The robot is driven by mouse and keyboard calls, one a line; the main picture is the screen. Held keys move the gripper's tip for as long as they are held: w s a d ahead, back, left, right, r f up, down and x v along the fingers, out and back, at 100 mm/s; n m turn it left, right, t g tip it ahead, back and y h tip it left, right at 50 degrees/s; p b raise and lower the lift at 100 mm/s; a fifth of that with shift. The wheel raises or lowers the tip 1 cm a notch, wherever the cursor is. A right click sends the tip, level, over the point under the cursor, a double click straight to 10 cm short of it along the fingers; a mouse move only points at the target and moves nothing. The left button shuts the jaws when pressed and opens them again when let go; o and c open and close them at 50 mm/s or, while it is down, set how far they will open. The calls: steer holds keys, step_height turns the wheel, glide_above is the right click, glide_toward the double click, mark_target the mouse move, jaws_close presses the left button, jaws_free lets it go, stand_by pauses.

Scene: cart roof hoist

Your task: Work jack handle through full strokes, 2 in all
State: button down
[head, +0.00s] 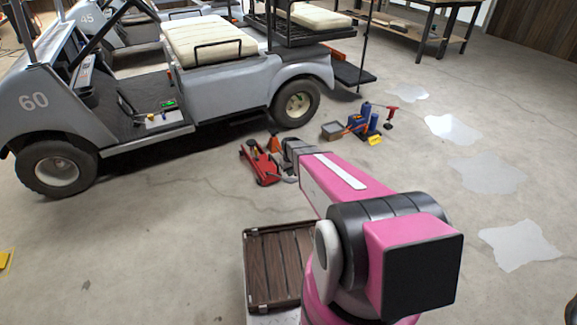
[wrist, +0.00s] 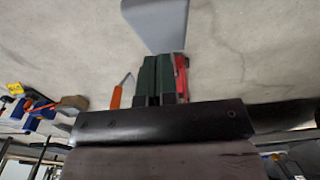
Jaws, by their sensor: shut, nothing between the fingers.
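The red floor jack (head: 259,164) sits on the concrete beside the grey golf cart (head: 190,90) numbered 60, near its rear wheel. In the head view my arm ends close to the jack's right side, and my gripper's fingers cannot be made out there. In the wrist view my gripper (wrist: 156,62) shows as two dark green fingers side by side, shut and empty. A red piece of the jack (wrist: 181,72) shows just right of the fingers, and I cannot tell whether they touch. The jack handle is not clearly visible in either view.
An orange stand (head: 273,144) is right behind the jack. A slatted brown crate (head: 255,287) lies near my base. Pale patches (head: 487,175) mark open floor at right.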

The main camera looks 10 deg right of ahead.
steer(key=shift+s+f, duration=0.25)
steer(key=shift+f, duration=0.1)
steer(key=s+d+f+t, duration=0.1)
steer(key=s+f, duration=0.2)
steer(key=f, duration=0.4)
steer(key=s+d+f+t, duration=0.1)
steer(key=s+f, duration=0.3)
steer(key=f, duration=0.4)
steer(key=shift+d+f+y, duration=0.25)
steer(key=shift+f+y, duration=0.05)
steer(key=shift+y, duration=0.1)
steer(key=v, duration=1.5)
steer(key=shift+t, duration=0.4)
